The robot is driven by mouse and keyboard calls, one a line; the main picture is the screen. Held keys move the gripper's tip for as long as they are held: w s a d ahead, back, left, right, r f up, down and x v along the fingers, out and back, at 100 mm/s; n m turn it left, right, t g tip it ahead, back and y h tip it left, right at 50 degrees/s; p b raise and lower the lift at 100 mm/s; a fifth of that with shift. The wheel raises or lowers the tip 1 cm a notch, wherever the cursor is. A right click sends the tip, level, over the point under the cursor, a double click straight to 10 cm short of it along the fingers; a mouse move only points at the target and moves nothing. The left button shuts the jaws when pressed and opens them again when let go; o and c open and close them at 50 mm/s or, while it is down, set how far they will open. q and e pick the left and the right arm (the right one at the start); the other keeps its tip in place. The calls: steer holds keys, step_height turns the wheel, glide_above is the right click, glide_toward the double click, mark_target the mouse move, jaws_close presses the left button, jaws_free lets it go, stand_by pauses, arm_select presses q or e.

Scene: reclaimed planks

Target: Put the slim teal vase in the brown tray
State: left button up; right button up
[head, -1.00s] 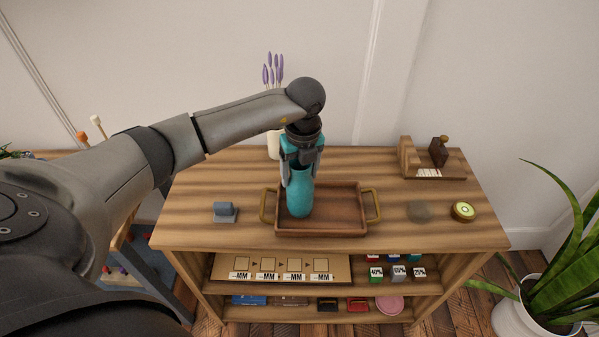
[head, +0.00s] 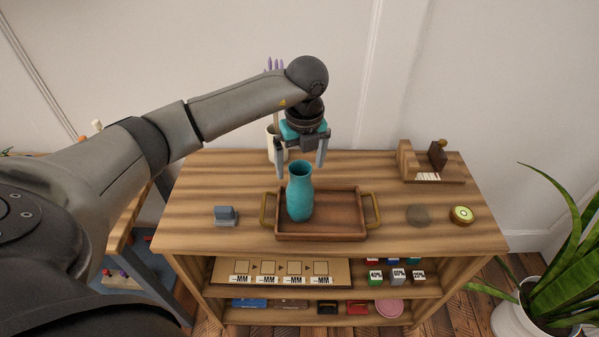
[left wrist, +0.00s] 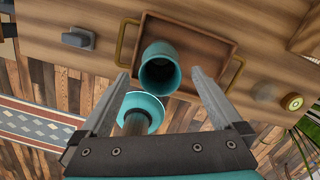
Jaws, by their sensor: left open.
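The slim teal vase (head: 300,194) stands upright inside the brown tray (head: 340,234), in its left part. In the left wrist view the vase (left wrist: 158,72) shows its open mouth, with the tray (left wrist: 200,38) around it. My left gripper (head: 301,172) is open and empty, above and behind the vase in the head view. Its two fingers (left wrist: 165,82) are spread apart in the left wrist view and do not touch the vase. My right gripper is not in view.
A grey block (head: 226,215) lies left of the tray. A grey stone (head: 418,214) and a round green-centred item (head: 462,215) lie to its right. A wooden holder (head: 432,165) stands at the back right. A cream vase with purple flowers (head: 271,146) stands behind the gripper.

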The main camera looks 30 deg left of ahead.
arm_select(q)
step_height(320, 180, up, 7)
steer(key=shift+s+d+p, duration=0.25)
steer(key=shift+d+p, duration=0.05)
steer(key=shift+p, duration=0.05)
